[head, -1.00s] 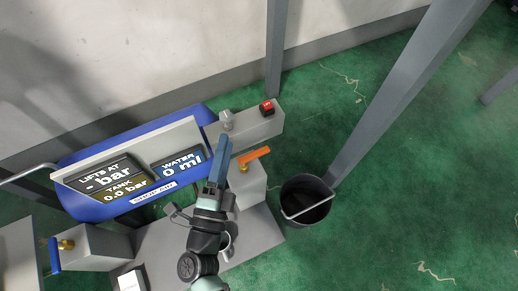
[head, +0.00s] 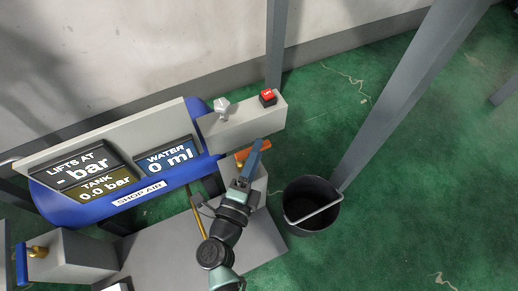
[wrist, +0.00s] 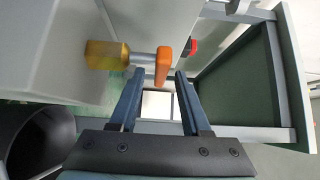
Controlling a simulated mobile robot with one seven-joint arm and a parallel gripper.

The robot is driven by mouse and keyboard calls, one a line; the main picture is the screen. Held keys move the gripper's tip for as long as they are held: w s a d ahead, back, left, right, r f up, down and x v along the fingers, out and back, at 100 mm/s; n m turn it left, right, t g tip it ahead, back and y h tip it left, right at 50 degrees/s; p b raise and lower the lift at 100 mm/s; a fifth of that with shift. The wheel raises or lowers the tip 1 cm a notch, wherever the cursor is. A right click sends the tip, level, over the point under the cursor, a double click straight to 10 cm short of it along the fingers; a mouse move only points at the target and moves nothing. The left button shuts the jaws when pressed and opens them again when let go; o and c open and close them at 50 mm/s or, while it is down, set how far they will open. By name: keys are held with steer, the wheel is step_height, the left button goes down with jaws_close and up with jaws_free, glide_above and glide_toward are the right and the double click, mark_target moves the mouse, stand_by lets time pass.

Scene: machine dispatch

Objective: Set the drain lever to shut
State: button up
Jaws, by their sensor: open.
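The orange drain lever (head: 239,156) sits on a grey block above the bucket, partly hidden behind my gripper in the head view. In the wrist view the orange lever (wrist: 163,64) is seen nearly end-on, with its brass valve body (wrist: 105,54) to the left. My gripper (head: 257,151) is open at the lever. In the wrist view the fingertips of my gripper (wrist: 160,74) lie either side of the lever's lower end. I cannot tell whether they touch it.
A black bucket (head: 311,205) stands right of the block. A grey box with a red switch (head: 267,97) and a silver knob (head: 221,106) is behind. A blue-handled brass valve (head: 38,252) is at lower left. Grey posts (head: 405,100) rise right; green floor there is open.

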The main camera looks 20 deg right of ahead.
steer(key=shift+x, duration=1.15)
jaws_close()
stand_by(0.6)
